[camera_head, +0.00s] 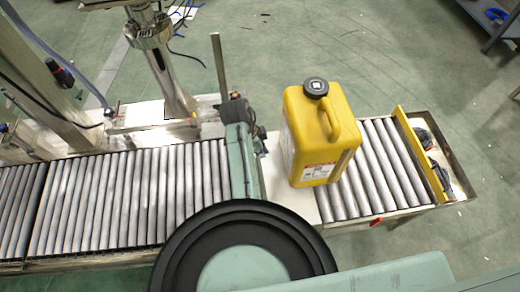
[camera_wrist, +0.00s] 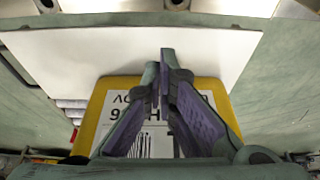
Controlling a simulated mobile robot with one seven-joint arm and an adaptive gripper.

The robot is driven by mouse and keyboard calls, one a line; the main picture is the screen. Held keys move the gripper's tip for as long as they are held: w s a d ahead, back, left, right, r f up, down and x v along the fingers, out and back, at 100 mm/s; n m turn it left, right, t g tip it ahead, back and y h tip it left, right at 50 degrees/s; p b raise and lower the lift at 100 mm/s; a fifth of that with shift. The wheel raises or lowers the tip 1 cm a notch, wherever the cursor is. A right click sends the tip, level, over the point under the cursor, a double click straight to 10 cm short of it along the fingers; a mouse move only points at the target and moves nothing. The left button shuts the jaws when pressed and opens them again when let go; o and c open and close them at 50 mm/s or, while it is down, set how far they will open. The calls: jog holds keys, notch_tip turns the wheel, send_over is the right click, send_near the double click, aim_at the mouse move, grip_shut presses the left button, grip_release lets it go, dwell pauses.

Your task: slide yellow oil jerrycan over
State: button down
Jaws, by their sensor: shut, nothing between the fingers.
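The yellow oil jerrycan (camera_head: 318,138) stands upright at the right part of the conveyor in the head view, with a black cap and a moulded handle on top. It stands at the near end of the right-hand rollers, beside a pale plate. In the wrist view its yellow edge (camera_wrist: 91,112) and white printed label show behind my gripper (camera_wrist: 165,56). The fingers are shut together and empty, in front of the label. I cannot tell whether they touch the can.
Bare rollers (camera_head: 375,165) run right of the can to a yellow stop bar (camera_head: 421,155) at the conveyor's end. A longer roller section (camera_head: 130,200) lies to the left. A pale plate (camera_head: 290,198) lies between them. A metal post (camera_head: 220,68) stands behind.

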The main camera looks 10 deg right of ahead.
jog(key=x, duration=0.5)
jog(key=shift+f+p, duration=0.3)
jog(key=shift+d+p, duration=0.5)
jog(key=shift+d, duration=1.55)
